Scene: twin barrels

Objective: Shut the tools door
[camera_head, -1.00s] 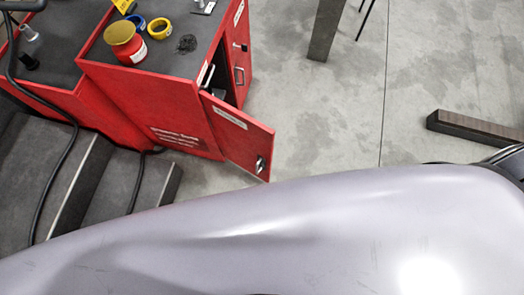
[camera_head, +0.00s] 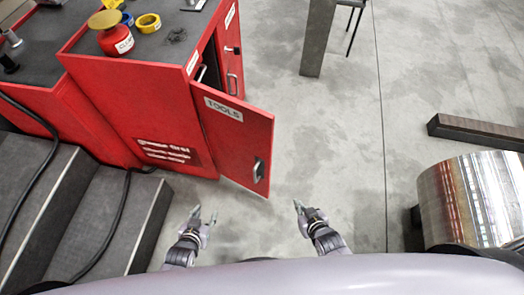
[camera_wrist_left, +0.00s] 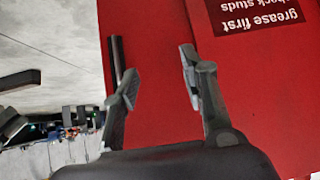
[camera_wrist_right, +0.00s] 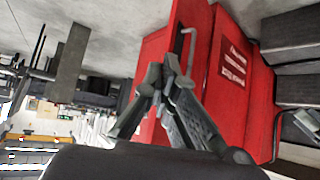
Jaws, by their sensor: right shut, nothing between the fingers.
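The tools door (camera_head: 232,140) is a red panel labelled TOOLS on the red cabinet (camera_head: 130,95). It stands ajar, swung out from the cabinet's right-hand face, with a dark gap behind it. Its metal handle (camera_head: 259,171) is near its free edge; a handle (camera_wrist_right: 187,50) on red also shows in the right wrist view. My left gripper (camera_head: 205,218) is open and empty, in front of the cabinet's lettered side. My right gripper (camera_head: 305,208) is shut and empty, right of the door's free edge and apart from it in the head view.
A red jar (camera_head: 114,38), a yellow tape roll (camera_head: 148,22) and other small items stand on the cabinet top. Grey steps (camera_head: 100,225) with a black cable are at left. A metal drum (camera_head: 475,200) and a dark beam (camera_head: 478,132) lie right. The floor between is clear.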

